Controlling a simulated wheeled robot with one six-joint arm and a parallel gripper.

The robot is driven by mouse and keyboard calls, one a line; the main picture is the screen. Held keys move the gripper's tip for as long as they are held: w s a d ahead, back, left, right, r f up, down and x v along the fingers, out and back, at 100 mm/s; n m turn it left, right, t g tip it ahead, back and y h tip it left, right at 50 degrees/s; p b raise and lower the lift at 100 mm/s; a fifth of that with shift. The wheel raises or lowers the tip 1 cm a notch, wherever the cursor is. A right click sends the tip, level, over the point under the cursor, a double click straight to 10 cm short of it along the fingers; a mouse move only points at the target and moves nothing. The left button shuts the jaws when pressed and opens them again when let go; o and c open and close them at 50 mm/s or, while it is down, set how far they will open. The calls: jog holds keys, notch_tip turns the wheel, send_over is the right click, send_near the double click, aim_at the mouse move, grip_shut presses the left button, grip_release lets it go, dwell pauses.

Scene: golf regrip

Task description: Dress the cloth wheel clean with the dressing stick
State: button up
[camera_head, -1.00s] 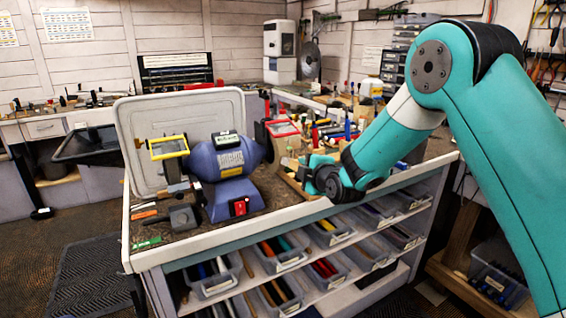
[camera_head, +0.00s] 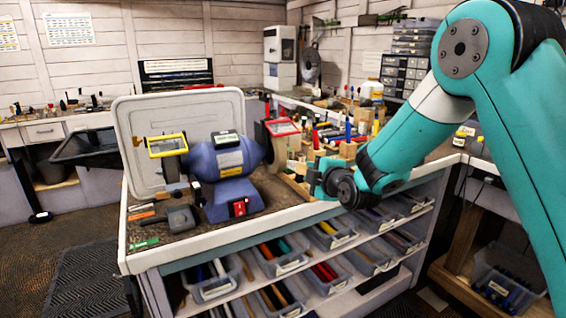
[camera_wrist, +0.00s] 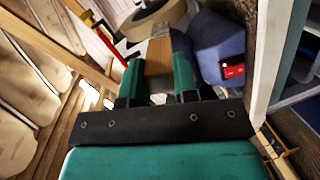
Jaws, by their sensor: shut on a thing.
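The blue bench grinder (camera_head: 222,165) stands on the bench top, with a red switch (camera_head: 238,208) on its front. At its right end a pale cloth wheel (camera_head: 280,152) shows partly below a red-framed shield. In the wrist view a tan wheel rim (camera_wrist: 152,18) lies ahead of my gripper. My gripper (camera_head: 313,176) is right of the grinder, above the bench's front edge. In the wrist view, my teal fingers (camera_wrist: 156,73) are shut on a brownish block, the dressing stick (camera_wrist: 159,56). Its far end points towards the wheel; I cannot tell whether they touch.
Bins (camera_head: 281,258) fill the shelves below the bench top. The grinder's blue body (camera_wrist: 208,42) is close on the right in the wrist view. A yellow-framed shield (camera_head: 167,145) covers the grinder's left end.

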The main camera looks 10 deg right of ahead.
jog(key=f+b+v, duration=0.1)
jog(key=b+v, duration=0.2)
jog(key=v, duration=0.3)
jog(key=shift+d, duration=0.25)
jog(key=shift+f, duration=0.1)
